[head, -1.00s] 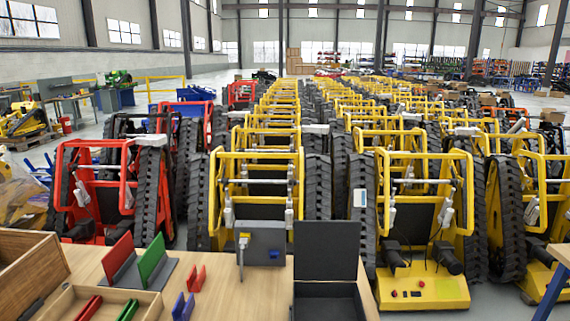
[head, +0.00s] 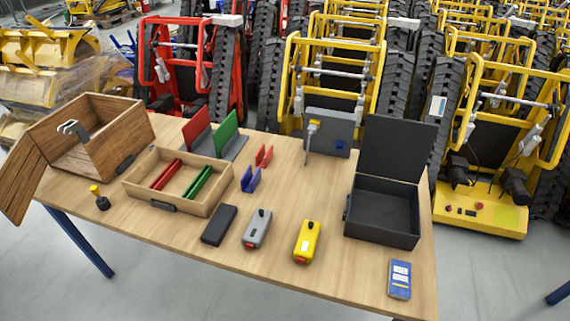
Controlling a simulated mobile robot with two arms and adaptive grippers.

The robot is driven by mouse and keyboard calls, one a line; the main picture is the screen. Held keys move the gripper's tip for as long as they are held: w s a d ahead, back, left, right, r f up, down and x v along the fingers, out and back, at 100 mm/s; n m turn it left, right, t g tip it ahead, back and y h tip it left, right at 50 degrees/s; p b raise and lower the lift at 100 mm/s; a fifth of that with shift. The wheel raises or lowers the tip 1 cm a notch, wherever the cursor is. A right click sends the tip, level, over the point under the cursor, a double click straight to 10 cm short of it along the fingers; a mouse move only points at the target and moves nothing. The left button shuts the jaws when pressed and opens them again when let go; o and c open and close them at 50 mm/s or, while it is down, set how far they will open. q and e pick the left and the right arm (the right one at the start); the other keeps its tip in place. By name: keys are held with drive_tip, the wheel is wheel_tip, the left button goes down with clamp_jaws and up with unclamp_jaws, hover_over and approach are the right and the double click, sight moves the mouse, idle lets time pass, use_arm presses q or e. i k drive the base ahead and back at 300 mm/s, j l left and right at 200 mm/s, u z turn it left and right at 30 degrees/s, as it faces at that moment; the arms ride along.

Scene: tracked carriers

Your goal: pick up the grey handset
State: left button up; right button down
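The grey handset (head: 257,229) lies on the wooden table (head: 300,277) near its front edge in the head view. It has a dark knob at its far end and a red part at its near end. A black block (head: 219,225) lies just to its left, and a yellow handset (head: 306,242) of similar shape lies to its right. Nothing covers the grey handset. Neither of my grippers shows in the head view.
An open black case (head: 382,211) stands at the right, with a blue card-like device (head: 399,279) in front. A wooden tray (head: 135,187) with red and green pieces and an open wooden box (head: 97,175) stand at the left. Tracked carriers (head: 480,212) stand close behind the table.

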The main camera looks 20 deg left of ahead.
sight(255, 233)
drive_tip(key=k+j, duration=0.1)
drive_tip(key=j, duration=0.65)
drive_tip(key=j+z, duration=0.1)
drive_tip(key=j, duration=0.65)
drive_tip(key=k, duration=0.05)
